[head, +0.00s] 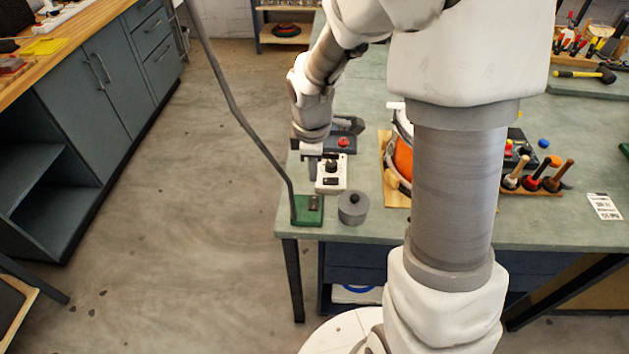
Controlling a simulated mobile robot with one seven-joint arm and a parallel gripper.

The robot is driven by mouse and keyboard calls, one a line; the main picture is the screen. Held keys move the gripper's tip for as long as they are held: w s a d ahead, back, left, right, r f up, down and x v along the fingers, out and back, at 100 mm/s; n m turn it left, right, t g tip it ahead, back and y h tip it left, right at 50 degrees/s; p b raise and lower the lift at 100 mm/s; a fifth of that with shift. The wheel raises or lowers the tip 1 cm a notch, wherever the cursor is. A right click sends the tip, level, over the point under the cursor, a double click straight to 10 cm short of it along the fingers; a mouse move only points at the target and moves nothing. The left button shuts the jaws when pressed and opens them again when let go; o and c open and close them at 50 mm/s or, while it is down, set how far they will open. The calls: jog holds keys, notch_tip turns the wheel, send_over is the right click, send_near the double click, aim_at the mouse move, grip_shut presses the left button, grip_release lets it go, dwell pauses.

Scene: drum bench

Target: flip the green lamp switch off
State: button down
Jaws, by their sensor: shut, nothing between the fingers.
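The green lamp base (305,216) sits at the near left corner of the bench. A thin grey lamp pole (250,134) rises from it toward the upper left. A small dark switch (314,202) is on top of the base; I cannot tell which way it is tipped. My gripper (312,176) is shut and empty, pointing down just behind the green base and beside the left edge of a white control box. It looks apart from the switch, though its height is hard to judge.
The white box (331,183) with black knobs and a grey round weight (353,207) stand close right of the base. A dark device with a red button (344,142) is behind. An orange drum (403,158) and a mallet rack (532,190) are farther right. Floor is clear to the left.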

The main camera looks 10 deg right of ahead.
notch_tip(320, 180, up, 3)
jog(key=shift+s+f, duration=0.15)
jog(key=shift+f, duration=0.05)
jog(key=w+b, duration=0.1)
jog(key=b, duration=0.9)
jog(key=shift+w+d+f+b, duration=0.2)
jog(key=shift+w+f+b, duration=0.15)
jog(key=shift+f, duration=0.05)
jog(key=shift+r+b, duration=0.15)
jog(key=shift+b, duration=0.35)
jog(key=shift+s+r+b, duration=0.1)
jog(key=shift+r+b, duration=0.3)
jog(key=shift+b, duration=0.3)
